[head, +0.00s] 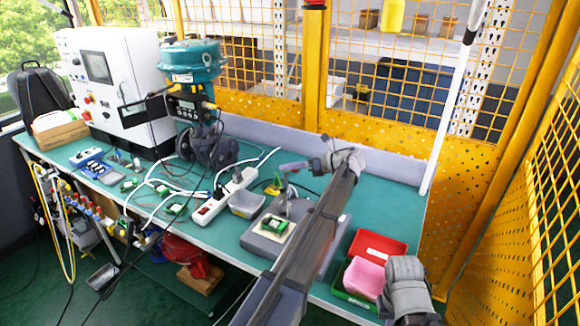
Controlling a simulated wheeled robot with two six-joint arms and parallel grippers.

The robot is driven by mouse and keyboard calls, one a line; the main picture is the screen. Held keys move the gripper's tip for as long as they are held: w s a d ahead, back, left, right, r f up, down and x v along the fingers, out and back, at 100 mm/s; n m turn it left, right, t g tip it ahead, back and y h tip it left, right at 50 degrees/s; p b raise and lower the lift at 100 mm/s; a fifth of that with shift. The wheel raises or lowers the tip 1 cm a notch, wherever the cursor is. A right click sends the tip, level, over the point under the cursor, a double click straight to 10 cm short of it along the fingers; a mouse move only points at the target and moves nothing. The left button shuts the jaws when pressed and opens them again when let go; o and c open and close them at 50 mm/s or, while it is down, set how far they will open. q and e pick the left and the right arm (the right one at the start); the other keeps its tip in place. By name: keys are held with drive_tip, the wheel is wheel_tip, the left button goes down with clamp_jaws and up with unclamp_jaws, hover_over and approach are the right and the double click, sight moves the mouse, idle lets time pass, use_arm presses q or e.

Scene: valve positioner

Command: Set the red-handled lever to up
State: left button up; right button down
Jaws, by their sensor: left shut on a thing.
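My left gripper (318,163) is over the back of the green bench, at the end of my dark arm that crosses the middle of the view. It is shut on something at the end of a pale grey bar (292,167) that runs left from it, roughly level. I take this for the lever; its red handle is not visible and seems hidden by the gripper.
A red-and-green box (378,243) holding a pink block (365,277) is at the bench's front right. A teal valve actuator (192,62) stands farther left. Yellow mesh fencing (420,140) closes the back and right.

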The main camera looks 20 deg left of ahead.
use_arm(q)
drive_tip(key=shift+o, duration=1)
drive_tip(key=shift+s+d+f+h, duration=0.25)
drive_tip(key=shift+d+f+h, duration=0.1)
drive_tip(key=shift+f, duration=0.35)
drive_tip(key=shift+w+d+r+p, duration=0.15)
drive_tip(key=shift+d+r+p, duration=0.3)
drive_tip(key=shift+d+p, duration=0.15)
drive_tip(key=p+v, duration=0.2)
drive_tip(key=v, duration=0.4)
drive_tip(key=shift+r, duration=0.2)
